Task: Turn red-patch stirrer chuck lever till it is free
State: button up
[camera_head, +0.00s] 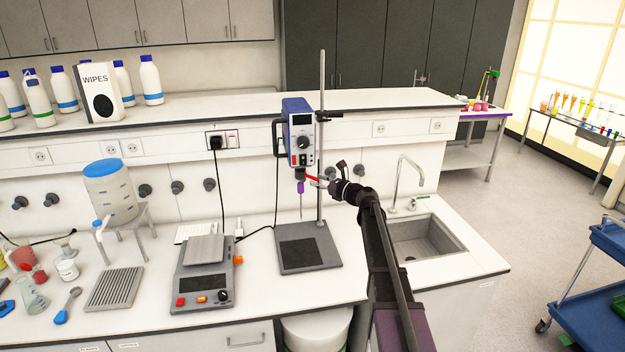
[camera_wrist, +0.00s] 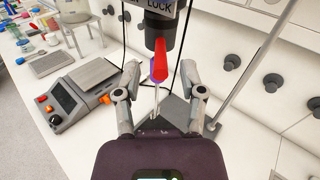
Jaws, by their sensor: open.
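The overhead stirrer (camera_head: 299,132) is a blue and white unit clamped on a tall rod above a dark base plate (camera_head: 305,250). Its dark chuck (camera_wrist: 160,28) hangs below the motor, under lettering that reads "LOCK". The red lever (camera_wrist: 160,60) sticks out from the chuck toward the wrist camera; it also shows in the head view (camera_head: 313,178). A purple piece (camera_wrist: 150,97) and a thin shaft hang below it. My gripper (camera_wrist: 164,82) is open, with one finger left and one right of the lever, apart from it. A red patch cannot be told apart from the lever.
The stand rod (camera_head: 322,90) rises just right of the stirrer. A hotplate balance (camera_head: 205,270) stands to the left on the bench. A sink (camera_head: 430,236) with a tap lies to the right. Bottles and a wipes box (camera_head: 101,92) stand on the upper shelf.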

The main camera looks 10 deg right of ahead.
jog(key=shift+x, duration=1.4)
grip_shut()
